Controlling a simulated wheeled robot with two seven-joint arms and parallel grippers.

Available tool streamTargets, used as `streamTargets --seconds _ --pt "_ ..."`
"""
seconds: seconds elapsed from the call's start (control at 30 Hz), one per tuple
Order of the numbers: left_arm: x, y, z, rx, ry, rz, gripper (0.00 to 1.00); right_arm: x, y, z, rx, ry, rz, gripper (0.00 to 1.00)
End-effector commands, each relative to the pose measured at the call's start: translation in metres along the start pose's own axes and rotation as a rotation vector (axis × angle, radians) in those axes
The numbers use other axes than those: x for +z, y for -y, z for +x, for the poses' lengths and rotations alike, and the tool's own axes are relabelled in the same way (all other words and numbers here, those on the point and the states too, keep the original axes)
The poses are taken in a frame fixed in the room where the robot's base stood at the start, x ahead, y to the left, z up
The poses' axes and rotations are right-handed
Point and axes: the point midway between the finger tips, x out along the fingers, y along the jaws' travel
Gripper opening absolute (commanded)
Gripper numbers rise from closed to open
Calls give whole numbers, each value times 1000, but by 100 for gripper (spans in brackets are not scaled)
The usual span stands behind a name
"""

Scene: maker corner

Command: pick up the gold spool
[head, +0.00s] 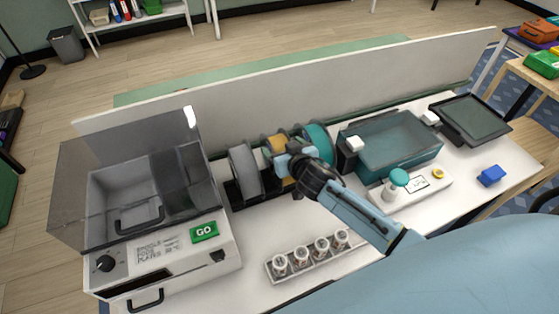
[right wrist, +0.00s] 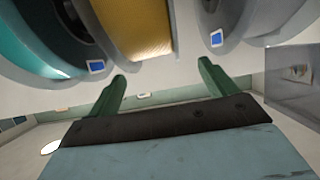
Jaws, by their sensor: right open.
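The gold spool (head: 276,144) stands upright in a row, between a grey spool (head: 244,171) on its left and a teal spool (head: 319,143) on its right. My right gripper (head: 287,160) is at the gold spool and hides part of it. In the right wrist view the gold spool (right wrist: 138,28) is at the top, ahead of my open right gripper (right wrist: 164,80). The two green fingers are apart with nothing between them. The teal spool (right wrist: 35,40) and grey spool (right wrist: 235,22) flank it there. My left gripper is not in view.
A grey machine with a clear cover (head: 150,220) stands at the left. A teal bin (head: 395,142) is right of the spools. A tray of several small jars (head: 312,257) is in front. A pale panel (head: 300,80) runs behind. A blue block (head: 491,174) lies far right.

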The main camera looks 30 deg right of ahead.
Motion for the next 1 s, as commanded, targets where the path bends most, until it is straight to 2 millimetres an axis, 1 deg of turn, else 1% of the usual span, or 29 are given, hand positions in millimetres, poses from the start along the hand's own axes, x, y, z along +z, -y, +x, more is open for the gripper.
streamTargets --seconds 0.03,0.13,0.27,0.4,0.53,0.77,1.0 --pt "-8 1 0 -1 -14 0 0 -1 -1 3 1 0 0 85" --pt "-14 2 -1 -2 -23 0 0 -2 -3 14 1 -1 -2 85" --pt "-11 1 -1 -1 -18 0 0 -2 -8 30 2 0 -3 85" --pt "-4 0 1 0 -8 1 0 -1 -7 45 0 0 0 85" --pt "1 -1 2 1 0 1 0 -1 -7 51 0 0 0 85" --pt "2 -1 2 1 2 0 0 -1 -7 51 0 0 0 85" --pt "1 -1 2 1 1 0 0 -1 -7 51 0 0 0 53"
